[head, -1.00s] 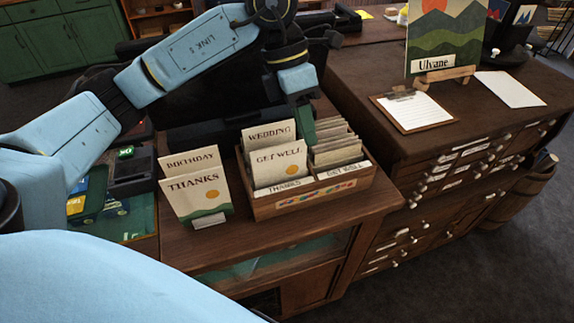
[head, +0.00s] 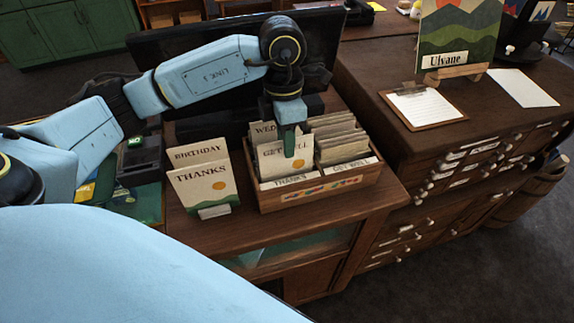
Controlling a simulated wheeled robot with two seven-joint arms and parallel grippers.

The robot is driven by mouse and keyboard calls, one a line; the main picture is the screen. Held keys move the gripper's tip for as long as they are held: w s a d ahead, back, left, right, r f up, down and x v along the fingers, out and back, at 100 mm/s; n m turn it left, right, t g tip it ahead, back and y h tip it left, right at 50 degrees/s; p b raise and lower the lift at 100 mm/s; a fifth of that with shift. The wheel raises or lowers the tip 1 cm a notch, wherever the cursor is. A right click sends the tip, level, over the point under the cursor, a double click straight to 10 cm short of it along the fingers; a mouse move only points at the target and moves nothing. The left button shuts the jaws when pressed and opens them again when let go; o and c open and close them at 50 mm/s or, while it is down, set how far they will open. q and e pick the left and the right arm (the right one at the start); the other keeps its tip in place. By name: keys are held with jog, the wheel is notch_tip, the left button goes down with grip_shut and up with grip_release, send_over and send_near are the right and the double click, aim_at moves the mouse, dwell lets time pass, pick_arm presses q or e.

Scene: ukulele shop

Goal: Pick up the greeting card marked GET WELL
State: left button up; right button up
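The GET WELL card (head: 270,163) is cream with an orange sun. It stands upright at the front of the left compartment of a wooden card box (head: 316,194). Behind it is a WEDDING card (head: 263,133), partly covered. My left gripper (head: 289,151) points down at the GET WELL card, and its green fingers cover part of the card's lettering. I see the fingers edge-on, so I cannot tell whether they are open or whether they touch the card. My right gripper is not in view.
The box's front labels read THANKS on the left and GET WELL on the right, where several cards (head: 337,142) stand. A THANKS card (head: 203,187) and a BIRTHDAY card (head: 197,152) stand left of the box. A clipboard (head: 424,107) lies on the cabinet at right.

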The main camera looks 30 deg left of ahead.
aim_at(287, 169)
pick_arm(q)
notch_tip(287, 169, down, 3)
jog(key=shift+d+f, duration=0.1)
jog(key=shift+f, duration=0.05)
grip_shut()
